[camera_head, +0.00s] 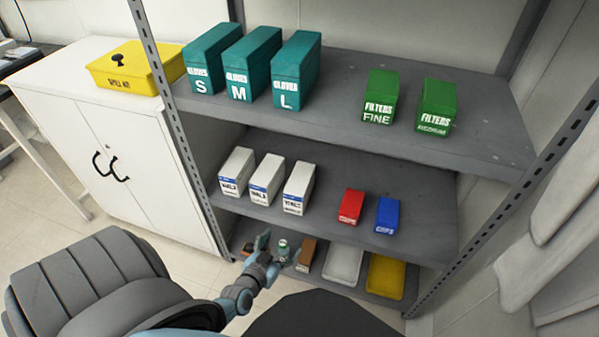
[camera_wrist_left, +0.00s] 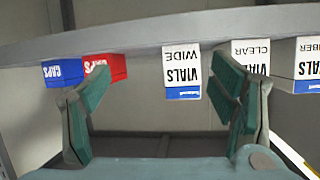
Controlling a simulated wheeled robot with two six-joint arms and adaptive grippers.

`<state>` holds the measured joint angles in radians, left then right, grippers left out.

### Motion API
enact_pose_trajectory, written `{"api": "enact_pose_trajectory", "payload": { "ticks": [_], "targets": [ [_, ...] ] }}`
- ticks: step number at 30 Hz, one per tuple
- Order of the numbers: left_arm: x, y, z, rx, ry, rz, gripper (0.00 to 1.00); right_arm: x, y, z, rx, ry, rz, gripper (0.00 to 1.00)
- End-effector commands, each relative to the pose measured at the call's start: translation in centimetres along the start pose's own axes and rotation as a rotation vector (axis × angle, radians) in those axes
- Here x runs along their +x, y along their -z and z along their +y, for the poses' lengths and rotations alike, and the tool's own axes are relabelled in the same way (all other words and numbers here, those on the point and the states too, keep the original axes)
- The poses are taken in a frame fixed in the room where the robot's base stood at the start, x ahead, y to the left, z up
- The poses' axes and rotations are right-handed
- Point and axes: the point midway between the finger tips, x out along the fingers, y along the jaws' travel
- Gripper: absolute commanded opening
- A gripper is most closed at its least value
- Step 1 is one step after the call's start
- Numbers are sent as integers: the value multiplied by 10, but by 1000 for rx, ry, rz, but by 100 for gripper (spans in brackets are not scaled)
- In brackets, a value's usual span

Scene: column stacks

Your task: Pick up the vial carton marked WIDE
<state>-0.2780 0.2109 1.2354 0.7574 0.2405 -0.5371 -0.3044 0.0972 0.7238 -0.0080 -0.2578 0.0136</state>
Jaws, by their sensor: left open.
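The white vial carton marked WIDE (camera_head: 298,187) stands upright on the middle shelf, the rightmost of three white cartons. In the left wrist view, which is upside down, the WIDE carton (camera_wrist_left: 182,70) shows its lettered front beyond and between my fingers, with a blue band. My left gripper (camera_head: 278,247) is low in front of the shelving, below the middle shelf's front edge. Its green-padded fingers (camera_wrist_left: 162,97) are spread apart in the wrist view, with nothing between them and apart from the carton. My right gripper is not in view.
The CLEAR carton (camera_wrist_left: 250,57) stands beside the WIDE one. A red box (camera_head: 351,206) and blue box (camera_head: 388,215) stand to its right, with a gap. The middle shelf (camera_head: 430,233) has a front edge. Teal glove boxes (camera_head: 297,70) and green filter boxes stand above. A yellow tray (camera_head: 385,277) lies below.

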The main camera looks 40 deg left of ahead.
Motion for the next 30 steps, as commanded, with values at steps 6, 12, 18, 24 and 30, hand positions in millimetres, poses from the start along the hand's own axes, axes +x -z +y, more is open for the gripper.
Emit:
{"api": "enact_pose_trajectory", "payload": {
  "ticks": [6, 12, 18, 24, 30],
  "targets": [
    [36, 52, -29, -95, 138, 349, 78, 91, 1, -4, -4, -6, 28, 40],
    [60, 81, -40, -114, 162, 393, 78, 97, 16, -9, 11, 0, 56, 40],
    [107, 98, -48, -115, 161, 389, 78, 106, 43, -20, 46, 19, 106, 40],
    [132, 108, -50, -116, 160, 388, 78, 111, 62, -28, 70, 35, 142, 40],
    [162, 119, -53, -114, 159, 386, 78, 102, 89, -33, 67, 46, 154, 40]
  ]
}}
